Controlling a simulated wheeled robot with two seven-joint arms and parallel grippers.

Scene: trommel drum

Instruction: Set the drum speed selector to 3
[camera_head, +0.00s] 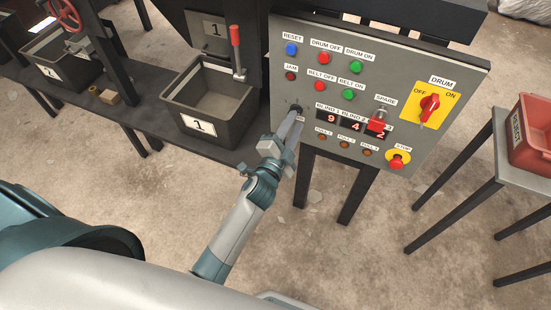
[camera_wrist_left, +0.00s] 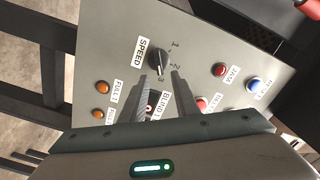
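The speed selector is a small black knob (camera_wrist_left: 160,62) beside a SPEED label, with 1, 2 and 3 printed around it. In the left wrist view the knob looks elongated, and its lower end lies close to the 3. I cannot clearly make out a pointer mark. My left gripper (camera_head: 297,112) is at the left side of the grey control panel (camera_head: 390,62) and mostly hides the knob in the head view. In the left wrist view its two fingers (camera_wrist_left: 158,77) are apart, with the knob just beyond the tips and nothing between them. My right gripper is not in view.
A red emergency stop (camera_head: 397,162), a red DRUM switch (camera_head: 430,105) and several coloured buttons share the panel. A grey bin (camera_head: 187,128) marked 1 stands left of the panel. A red crate (camera_head: 517,150) stands on a table at right.

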